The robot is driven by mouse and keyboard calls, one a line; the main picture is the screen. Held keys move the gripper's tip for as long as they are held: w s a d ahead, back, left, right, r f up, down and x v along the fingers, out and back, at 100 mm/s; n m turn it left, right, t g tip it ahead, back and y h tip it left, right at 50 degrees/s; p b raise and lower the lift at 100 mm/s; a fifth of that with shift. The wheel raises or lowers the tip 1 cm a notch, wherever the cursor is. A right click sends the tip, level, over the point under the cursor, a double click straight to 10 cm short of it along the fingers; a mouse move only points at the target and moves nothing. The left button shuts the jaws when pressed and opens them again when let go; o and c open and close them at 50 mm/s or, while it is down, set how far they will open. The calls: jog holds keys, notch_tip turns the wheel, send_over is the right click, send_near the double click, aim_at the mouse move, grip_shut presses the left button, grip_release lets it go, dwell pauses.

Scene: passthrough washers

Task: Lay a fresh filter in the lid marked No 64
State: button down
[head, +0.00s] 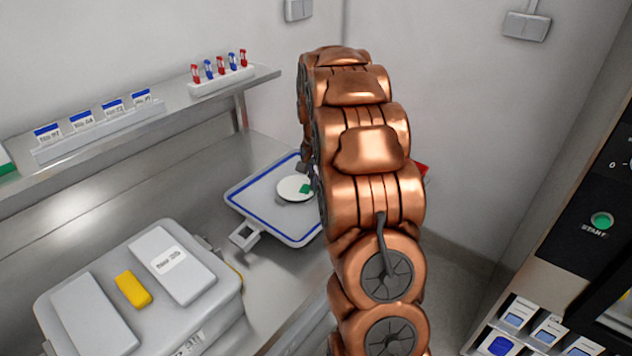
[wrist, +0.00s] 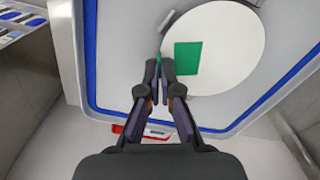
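A white round filter (head: 288,186) with a green patch lies in or just above a grey lid (head: 262,190) with a blue rim. In the wrist view the filter (wrist: 225,55) is large, right of my fingertips, inside the lid's rim (wrist: 91,60). My gripper (wrist: 160,72) has its fingers close together at the filter's left edge, with a thin green sliver between the tips that looks like a tab of the filter. I cannot tell whether the filter touches the lid. No number shows on this lid. In the head view my arm hides most of the gripper.
A grey case (head: 150,290) with a yellow block (head: 133,289) stands at front left. A shelf (head: 180,108) holds blue-topped label cards (head: 82,118) and a rack of red and blue pieces (head: 221,80). A machine (head: 590,200) stands right. A red object (wrist: 135,131) lies beyond the lid's edge.

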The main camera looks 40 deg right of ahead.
jog(key=shift+f+b, duration=0.35)
jog(key=shift+f, duration=0.25)
dwell(0.9)
jog(key=c, duration=1.9)
grip_release()
jog(key=o, duration=1.1)
jog(key=shift+o, duration=0.2)
jog(key=shift+r, duration=0.15)
jog(key=shift+r+p, duration=0.45)
jog(key=shift+r, duration=2.9)
